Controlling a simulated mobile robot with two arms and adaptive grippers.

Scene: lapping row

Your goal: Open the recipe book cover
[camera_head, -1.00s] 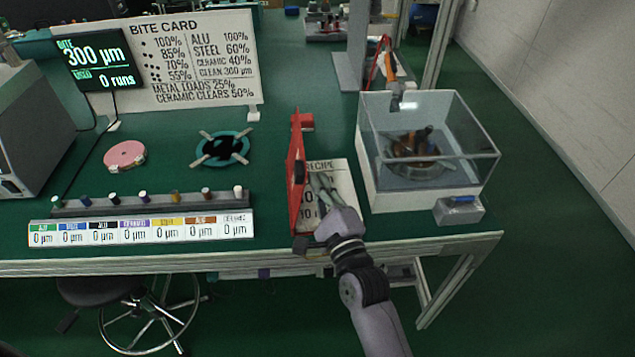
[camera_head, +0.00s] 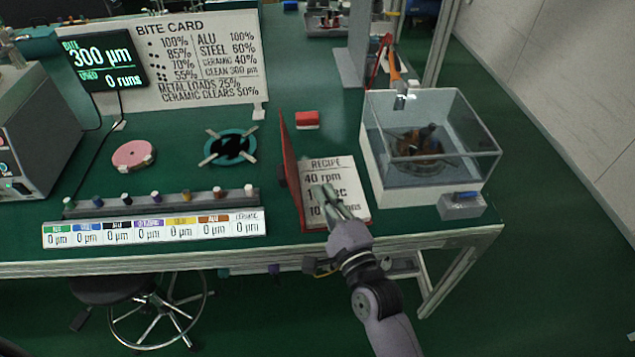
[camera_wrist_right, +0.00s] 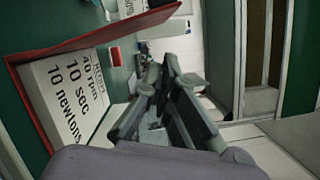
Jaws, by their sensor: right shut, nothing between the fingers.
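The recipe book lies on the green bench near its front edge. Its red cover (camera_head: 291,172) stands raised on the left side, close to upright. The white page (camera_head: 343,178) faces up and reads "RECIPE", "40 rpm", "10 sec" and "10 newtons". In the right wrist view the page (camera_wrist_right: 65,90) and the red cover (camera_wrist_right: 100,32) show on the left. My right gripper (camera_head: 324,194) is shut and empty. It is over the page, to the right of the cover and apart from it. It also shows in the wrist view (camera_wrist_right: 160,85). My left gripper is not in view.
A clear-walled tank on a white base (camera_head: 376,187) stands right of the book. A red block (camera_head: 307,119) lies behind the book. A rack of coloured pegs (camera_head: 104,207) and a label strip (camera_head: 155,229) lie to the left. A pink disc (camera_head: 133,154) lies farther left.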

